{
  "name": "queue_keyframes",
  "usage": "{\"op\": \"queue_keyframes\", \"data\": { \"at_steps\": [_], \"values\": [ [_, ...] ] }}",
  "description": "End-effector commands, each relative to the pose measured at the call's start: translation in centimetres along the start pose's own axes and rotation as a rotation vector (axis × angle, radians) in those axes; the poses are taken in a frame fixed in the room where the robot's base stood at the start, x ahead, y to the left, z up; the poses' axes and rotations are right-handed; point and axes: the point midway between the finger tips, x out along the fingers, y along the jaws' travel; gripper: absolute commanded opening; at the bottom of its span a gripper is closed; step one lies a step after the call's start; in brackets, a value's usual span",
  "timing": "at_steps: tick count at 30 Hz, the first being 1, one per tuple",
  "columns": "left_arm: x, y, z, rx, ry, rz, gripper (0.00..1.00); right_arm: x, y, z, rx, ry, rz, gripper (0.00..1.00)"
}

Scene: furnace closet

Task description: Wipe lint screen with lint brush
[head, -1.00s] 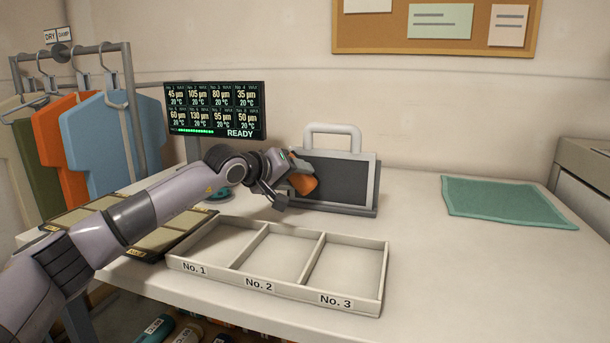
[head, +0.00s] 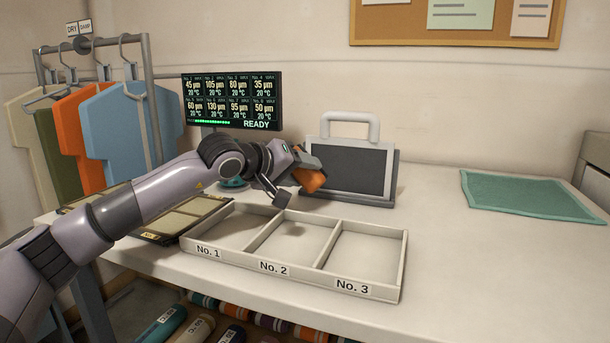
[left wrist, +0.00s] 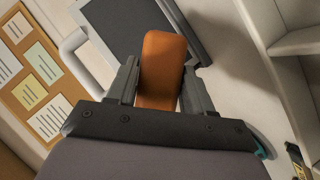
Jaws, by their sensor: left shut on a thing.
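The lint screen (head: 347,169) is a dark grey panel in a light frame with a loop handle on top, standing upright in a holder on the table. It also shows at the top of the left wrist view (left wrist: 133,22). My left gripper (head: 290,182) is at the screen's lower left, shut on an orange-brown block, which I take to be the lint brush (head: 311,180). In the left wrist view the brush (left wrist: 162,65) sits between the two fingers and reaches toward the screen. I cannot tell whether it touches the screen. My right gripper is not in view.
An open tray (head: 340,284) with compartments No. 1 to No. 3 stands in front. A display (head: 232,100) reading READY stands behind my arm. A teal mat (head: 530,196) lies at the right. Shirts hang on a rack (head: 147,90) at the left. The table between screen and mat is clear.

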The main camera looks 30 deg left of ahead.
Motion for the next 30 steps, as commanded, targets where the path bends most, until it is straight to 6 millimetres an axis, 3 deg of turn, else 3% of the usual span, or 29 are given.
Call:
{"op": "queue_keyframes", "data": {
  "at_steps": [13, 21, 30],
  "values": [
    [-0.7, 0.0, 0.4, 0.001, 0.001, 0.000, 0.27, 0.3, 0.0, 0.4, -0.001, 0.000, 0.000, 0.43],
    [-2.6, -0.2, 1.6, 0.002, 0.002, 0.000, 0.27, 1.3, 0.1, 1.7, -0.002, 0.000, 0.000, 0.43],
    [-3.2, 0.0, 1.8, 0.001, 0.001, 0.000, 0.27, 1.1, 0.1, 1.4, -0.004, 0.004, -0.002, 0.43]
  ]
}}
